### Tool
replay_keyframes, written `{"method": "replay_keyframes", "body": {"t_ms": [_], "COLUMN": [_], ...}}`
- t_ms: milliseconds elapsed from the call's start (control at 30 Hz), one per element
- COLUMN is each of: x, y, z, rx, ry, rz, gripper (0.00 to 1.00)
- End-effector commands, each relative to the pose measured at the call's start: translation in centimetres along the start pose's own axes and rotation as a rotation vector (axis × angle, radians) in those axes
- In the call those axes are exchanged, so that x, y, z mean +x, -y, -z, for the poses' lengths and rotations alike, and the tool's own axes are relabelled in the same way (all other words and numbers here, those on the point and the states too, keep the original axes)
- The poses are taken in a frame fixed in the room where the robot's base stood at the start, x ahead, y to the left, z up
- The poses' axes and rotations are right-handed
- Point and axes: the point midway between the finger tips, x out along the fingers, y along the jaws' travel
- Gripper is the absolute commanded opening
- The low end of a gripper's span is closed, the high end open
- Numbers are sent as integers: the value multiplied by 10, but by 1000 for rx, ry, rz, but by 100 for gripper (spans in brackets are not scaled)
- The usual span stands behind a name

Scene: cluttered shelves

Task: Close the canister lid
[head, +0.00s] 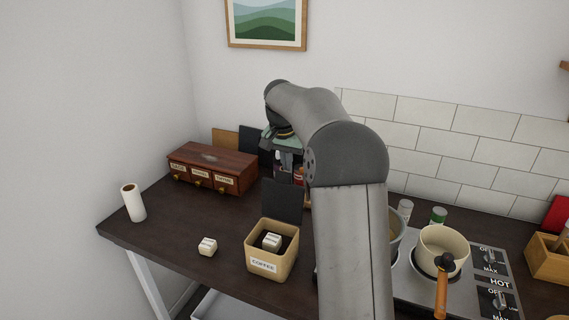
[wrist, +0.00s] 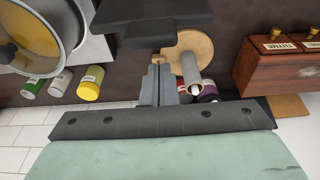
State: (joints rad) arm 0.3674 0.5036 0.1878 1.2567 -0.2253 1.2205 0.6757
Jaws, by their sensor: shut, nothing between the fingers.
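The tan canister (head: 262,263), labelled COFFEE, stands on the dark counter in the head view. Its dark square lid (head: 283,200) is open and stands upright at the back edge. A small white block (head: 271,241) shows inside the canister. My gripper (head: 290,170) is behind and above the lid, pointing down, partly hidden by my arm. In the wrist view its grey fingers (wrist: 160,82) are together with nothing between them. A dark flat shape (wrist: 155,25) at the top of the wrist view may be the lid; I cannot tell whether the fingers touch it.
A wooden drawer box (head: 212,167) stands back left, a white roll (head: 133,202) at the left edge. A white block (head: 207,247) lies left of the canister. A stove with a cream pot (head: 443,249) is right. Bottles (wrist: 207,92) and a round wooden piece (wrist: 197,45) stand near my fingers.

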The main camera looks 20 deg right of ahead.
Motion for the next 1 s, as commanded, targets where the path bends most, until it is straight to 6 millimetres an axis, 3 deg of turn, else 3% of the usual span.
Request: {"method": "replay_keyframes", "body": {"t_ms": [200, 667, 1000], "x": [-6, -5, -4], "y": [-1, -1, -6], "z": [-16, -19, -40], "rx": [1, 1, 10], "ry": [2, -6, -139], "rz": [-1, -1, -3], "gripper": [0, 0, 0]}}
